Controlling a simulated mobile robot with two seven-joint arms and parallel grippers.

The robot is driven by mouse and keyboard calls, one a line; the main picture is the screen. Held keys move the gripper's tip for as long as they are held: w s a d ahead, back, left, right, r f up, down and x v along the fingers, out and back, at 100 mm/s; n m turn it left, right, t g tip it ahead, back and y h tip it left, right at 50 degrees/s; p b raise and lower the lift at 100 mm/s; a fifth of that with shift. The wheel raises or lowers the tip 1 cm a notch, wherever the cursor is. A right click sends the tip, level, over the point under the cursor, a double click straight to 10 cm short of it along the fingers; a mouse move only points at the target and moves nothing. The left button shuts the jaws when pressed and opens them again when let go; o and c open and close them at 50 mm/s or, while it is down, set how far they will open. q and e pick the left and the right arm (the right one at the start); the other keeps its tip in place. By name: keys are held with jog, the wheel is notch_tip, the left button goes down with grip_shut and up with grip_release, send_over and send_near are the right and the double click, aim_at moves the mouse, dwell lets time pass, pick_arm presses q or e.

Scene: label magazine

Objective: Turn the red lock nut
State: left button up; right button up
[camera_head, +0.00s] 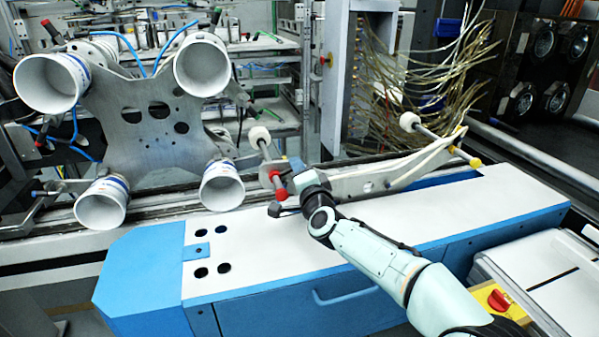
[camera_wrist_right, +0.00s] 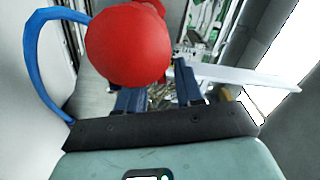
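The red lock nut (camera_head: 279,186) sits on a rod by a white-disc guide, above the back edge of the white-topped bench in the head view. My right gripper (camera_head: 287,203) is right beside it, with its dark fingers small and partly hidden by the wrist. In the right wrist view a large round red knob (camera_wrist_right: 127,45) fills the upper left and covers part of the left finger. The blue fingers of the right gripper (camera_wrist_right: 160,92) stand apart with a gap between them. I cannot tell whether a finger touches the red part. My left gripper is not in view.
The blue bench with a white top (camera_head: 450,208) lies under my right arm. A metal plate with several white cups (camera_head: 150,125) stands at the left. A pale slanted guide arm (camera_head: 400,172) lies behind the wrist. A blue hose (camera_wrist_right: 32,70) loops left in the wrist view.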

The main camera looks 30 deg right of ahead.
jog(key=v, duration=1.3)
jog(key=shift+s, duration=0.2)
jog(key=shift+f, duration=0.1)
